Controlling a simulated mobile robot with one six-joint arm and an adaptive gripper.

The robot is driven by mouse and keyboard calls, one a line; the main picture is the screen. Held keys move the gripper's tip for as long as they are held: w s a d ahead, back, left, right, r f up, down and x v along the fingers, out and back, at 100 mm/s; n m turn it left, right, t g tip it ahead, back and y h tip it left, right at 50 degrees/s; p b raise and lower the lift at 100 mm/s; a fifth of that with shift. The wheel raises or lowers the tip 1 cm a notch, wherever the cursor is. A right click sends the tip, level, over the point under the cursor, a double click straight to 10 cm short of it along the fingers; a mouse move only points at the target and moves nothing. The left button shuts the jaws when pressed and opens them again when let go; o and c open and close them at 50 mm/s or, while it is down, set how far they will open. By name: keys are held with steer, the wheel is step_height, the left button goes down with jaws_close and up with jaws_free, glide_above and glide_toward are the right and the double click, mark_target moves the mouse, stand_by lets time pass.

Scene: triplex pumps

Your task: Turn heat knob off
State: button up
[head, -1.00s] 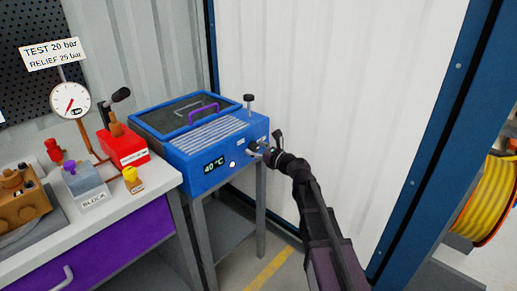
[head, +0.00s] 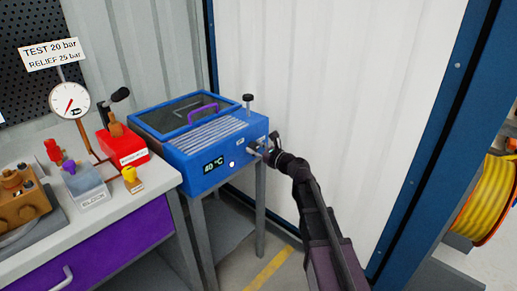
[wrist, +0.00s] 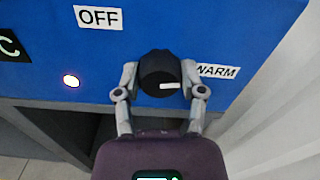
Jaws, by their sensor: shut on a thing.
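The heat knob (wrist: 160,75) is a round black dial with a white pointer mark, on the blue front of the heater box (head: 190,172). In the wrist view the white mark points right, toward the WARM label (wrist: 216,72). The OFF label (wrist: 98,17) is at the upper left of the knob. My gripper (wrist: 160,82) is shut on the knob, one finger on each side. In the head view my gripper (head: 262,148) is at the right part of the box front and hides the knob. The display (head: 214,165) reads 40 °C.
A lit indicator lamp (wrist: 71,81) is left of the knob. A workbench (head: 145,200) with a gauge (head: 70,100) and a red pump (head: 122,148) stands left of the box. A white wall panel (head: 330,100) is behind my arm.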

steer(key=n, duration=0.6)
steer(key=shift+a, duration=0.15)
steer(key=n, duration=0.6)
steer(key=shift+n, duration=0.3)
steer(key=n, duration=0.6)
steer(key=shift+f, duration=0.1)
steer(key=n, duration=0.6)
steer(key=shift+n, duration=0.4)
steer(key=o, duration=1.1)
steer(key=shift+o, duration=0.2)
steer(key=shift+s, duration=0.1)
steer(key=v, duration=1.2)
